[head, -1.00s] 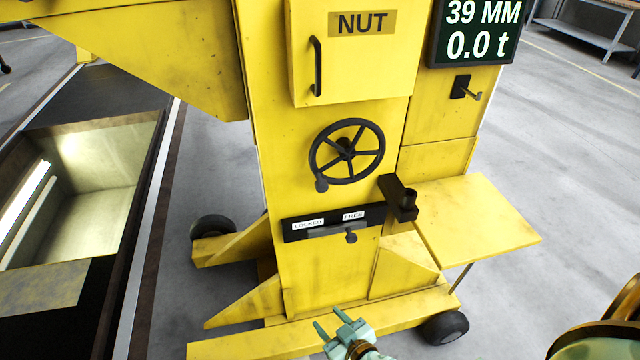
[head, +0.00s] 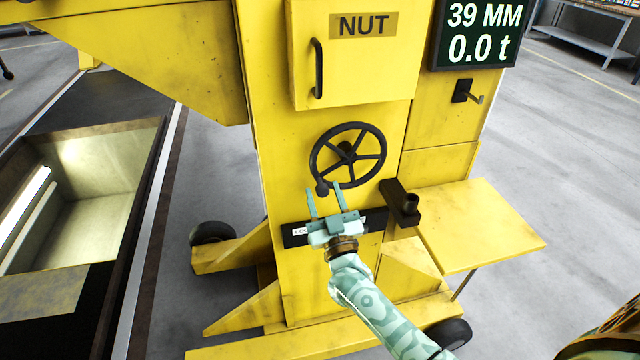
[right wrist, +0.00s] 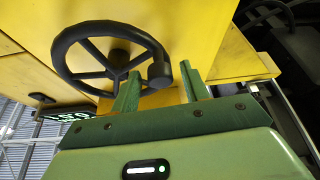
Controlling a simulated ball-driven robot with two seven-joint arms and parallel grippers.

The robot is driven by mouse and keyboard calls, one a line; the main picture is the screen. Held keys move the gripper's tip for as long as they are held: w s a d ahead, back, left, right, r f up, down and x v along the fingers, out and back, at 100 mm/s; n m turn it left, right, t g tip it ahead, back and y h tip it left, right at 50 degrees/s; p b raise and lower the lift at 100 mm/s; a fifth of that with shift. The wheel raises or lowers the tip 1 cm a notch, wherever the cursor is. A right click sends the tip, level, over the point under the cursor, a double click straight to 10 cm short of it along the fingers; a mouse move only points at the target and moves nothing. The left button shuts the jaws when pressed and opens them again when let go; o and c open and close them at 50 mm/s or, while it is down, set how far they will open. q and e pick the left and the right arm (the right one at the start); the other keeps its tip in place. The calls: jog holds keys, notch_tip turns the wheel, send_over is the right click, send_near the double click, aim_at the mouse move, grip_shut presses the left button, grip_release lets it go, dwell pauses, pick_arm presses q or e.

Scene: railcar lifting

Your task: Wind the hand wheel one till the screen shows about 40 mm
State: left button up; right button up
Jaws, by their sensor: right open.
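The black hand wheel (head: 348,155) is on the front of the yellow column, with its knob (head: 322,188) at the lower left of the rim. The screen (head: 477,30) reads 39 MM and 0.0 t. My right gripper (head: 324,190) is open, with its fingers pointing up at the knob and one on each side of it in the head view. In the right wrist view the wheel (right wrist: 85,72) is ahead and the knob (right wrist: 159,74) shows between and beyond the two fingertips (right wrist: 160,82). I cannot tell whether the fingers touch it. My left gripper is not in view.
The label plate (head: 375,217) below the wheel is partly hidden by my right gripper. A black bracket (head: 402,203) and a yellow side shelf (head: 480,225) are to the right. The NUT door (head: 355,75) with its handle is above. An open pit (head: 90,200) is at left.

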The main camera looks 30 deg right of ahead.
aim_at(318, 177)
jog(key=shift+x, duration=1.75)
grip_shut()
